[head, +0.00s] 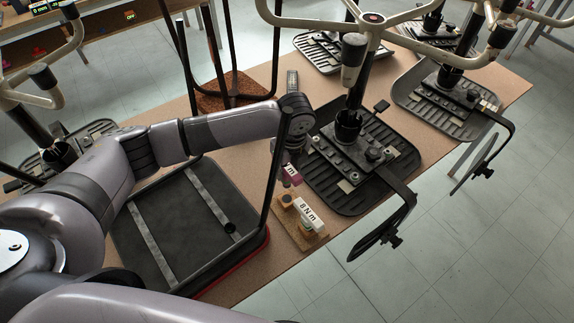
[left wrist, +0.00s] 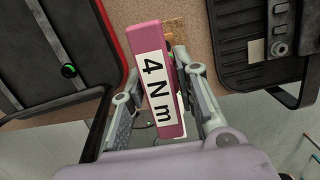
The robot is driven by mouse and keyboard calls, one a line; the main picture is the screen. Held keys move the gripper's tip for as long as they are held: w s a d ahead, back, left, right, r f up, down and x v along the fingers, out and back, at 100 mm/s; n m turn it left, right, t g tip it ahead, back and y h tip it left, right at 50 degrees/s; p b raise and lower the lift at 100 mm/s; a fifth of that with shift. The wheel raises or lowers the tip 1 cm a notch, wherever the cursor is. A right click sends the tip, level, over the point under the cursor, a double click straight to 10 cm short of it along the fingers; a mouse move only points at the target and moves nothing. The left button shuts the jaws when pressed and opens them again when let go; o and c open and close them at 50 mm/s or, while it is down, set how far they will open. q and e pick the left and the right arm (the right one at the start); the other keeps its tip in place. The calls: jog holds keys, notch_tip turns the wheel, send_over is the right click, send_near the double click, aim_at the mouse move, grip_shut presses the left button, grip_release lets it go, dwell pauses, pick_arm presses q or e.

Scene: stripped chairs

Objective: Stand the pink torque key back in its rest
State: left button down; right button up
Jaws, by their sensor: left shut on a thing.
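The pink torque key (left wrist: 171,121) with a white "4 N m" label is held between the fingers of my left gripper (left wrist: 160,88) in the left wrist view. In the head view, the key (head: 291,174) hangs below my left gripper (head: 288,152), just above a small tan rest board (head: 313,241) at the table's front edge. The key's lower end is close to the board; I cannot tell whether it touches. A white key marked "8 N m" (head: 309,211) stands on the same board. My right gripper is not in view.
A black seat pan with grey strips (head: 187,248) lies left of the board. A ribbed black chair base (head: 345,194) with a post lies to the right. A thin dark upright bar (head: 273,172) stands just left of the gripper. More chair parts cover the table behind.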

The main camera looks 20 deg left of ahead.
pick_arm(q)
jog(key=shift+f+b, duration=0.5)
jog(key=shift+f, duration=0.35)
notch_tip(320, 180, down, 3)
jog(key=shift+f+b, duration=0.2)
jog(key=shift+b, duration=0.55)
jog(key=shift+f, duration=0.35)
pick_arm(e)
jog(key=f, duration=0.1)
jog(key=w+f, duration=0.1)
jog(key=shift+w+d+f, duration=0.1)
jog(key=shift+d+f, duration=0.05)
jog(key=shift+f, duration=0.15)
pick_arm(q)
jog(key=shift+r+p, duration=0.1)
jog(key=shift+p, duration=0.2)
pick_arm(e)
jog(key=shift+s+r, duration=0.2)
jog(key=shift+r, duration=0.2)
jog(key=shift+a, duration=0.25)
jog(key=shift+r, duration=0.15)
pick_arm(q)
jog(key=shift+p, duration=0.4)
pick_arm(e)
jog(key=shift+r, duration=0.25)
pick_arm(q)
jog(key=shift+f, duration=0.3)
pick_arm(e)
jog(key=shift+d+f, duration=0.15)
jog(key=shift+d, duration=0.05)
